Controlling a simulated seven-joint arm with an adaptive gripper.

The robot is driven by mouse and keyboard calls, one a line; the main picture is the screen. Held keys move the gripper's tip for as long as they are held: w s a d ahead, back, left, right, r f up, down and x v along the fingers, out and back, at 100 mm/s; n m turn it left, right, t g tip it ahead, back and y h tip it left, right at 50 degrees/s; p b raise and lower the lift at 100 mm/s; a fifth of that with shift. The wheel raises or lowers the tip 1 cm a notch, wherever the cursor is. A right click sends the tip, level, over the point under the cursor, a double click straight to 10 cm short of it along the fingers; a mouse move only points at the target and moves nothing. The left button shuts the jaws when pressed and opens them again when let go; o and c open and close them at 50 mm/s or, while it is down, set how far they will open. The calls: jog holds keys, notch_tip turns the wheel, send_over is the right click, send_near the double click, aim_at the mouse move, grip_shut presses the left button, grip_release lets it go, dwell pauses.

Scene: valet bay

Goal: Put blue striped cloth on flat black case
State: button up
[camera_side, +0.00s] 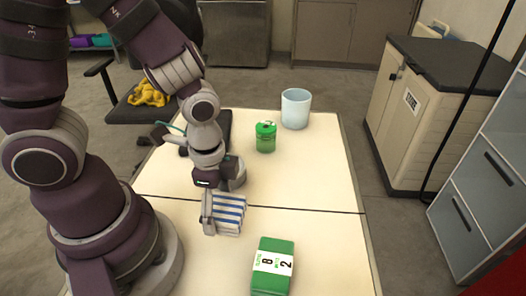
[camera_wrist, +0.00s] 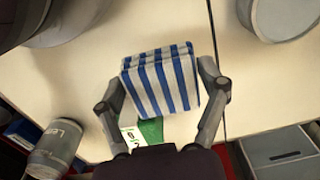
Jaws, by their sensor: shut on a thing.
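The blue striped cloth (camera_side: 229,213) is a folded blue-and-white block. It also shows in the wrist view (camera_wrist: 161,80). My gripper (camera_side: 222,214) is shut on it, with one finger on each side in the wrist view (camera_wrist: 165,84). The cloth is low over the front part of the table, left of the green box; I cannot tell whether it touches the table.
A green box with a white label (camera_side: 273,266) lies at the front right. A green canister (camera_side: 265,137) and a pale blue cup (camera_side: 295,108) stand at the back. A grey can (camera_wrist: 54,148) shows in the wrist view. The table's right middle is clear.

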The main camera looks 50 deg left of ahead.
jog(key=a+n, duration=0.4)
jog(key=n, duration=0.1)
jog(key=w+a+r+n, duration=0.1)
jog(key=a+n, duration=0.1)
jog(key=shift+a+n, duration=0.3)
jog(key=shift+n, duration=0.1)
jog(key=s+a+r+n, duration=0.1)
jog(key=s+a+n, duration=0.2)
jog(key=a+n, duration=0.7)
jog(key=shift+n, duration=0.5)
jog(key=w+a, duration=0.3)
jog(key=w, duration=0.1)
jog(key=w+a, duration=0.2)
jog(key=w, duration=0.2)
jog(key=w+a+f, duration=0.1)
jog(key=w+a, duration=0.2)
jog(key=w, duration=0.1)
jog(key=shift+a, duration=0.3)
jog(key=shift+w+a+f, duration=0.1)
jog(key=shift+f, duration=1.7)
jog(key=shift+f, duration=0.15)
jog(key=o, duration=1.1)
jog(key=shift+o, duration=0.2)
